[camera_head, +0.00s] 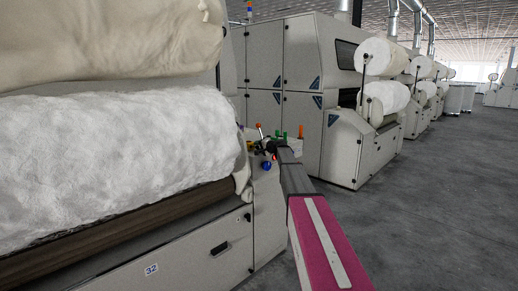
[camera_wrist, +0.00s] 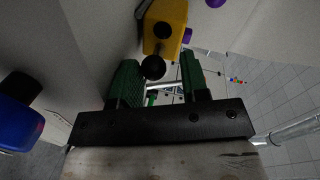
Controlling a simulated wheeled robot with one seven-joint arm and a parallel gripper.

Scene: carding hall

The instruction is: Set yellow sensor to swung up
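The yellow sensor (camera_wrist: 172,18) shows at the top of the wrist view, a yellow body on a pale machine wall with a dark round spot on it. A black ball knob (camera_wrist: 153,67) shows below the yellow body. My gripper (camera_wrist: 158,72) is open, with its green fingers to the left and right of the black ball. I cannot tell whether either finger touches it. In the head view my gripper (camera_head: 268,147) is small and dark, at the end of the near machine. The yellow sensor cannot be made out clearly there.
The near machine (camera_head: 205,245) carries a large white fleece roll (camera_head: 115,145). A blue knob (camera_head: 266,166) sits below my gripper; a blue knob (camera_wrist: 18,125) also shows at the wrist view's left. More machines (camera_head: 300,70) stand behind. Grey floor (camera_head: 440,200) is clear at right.

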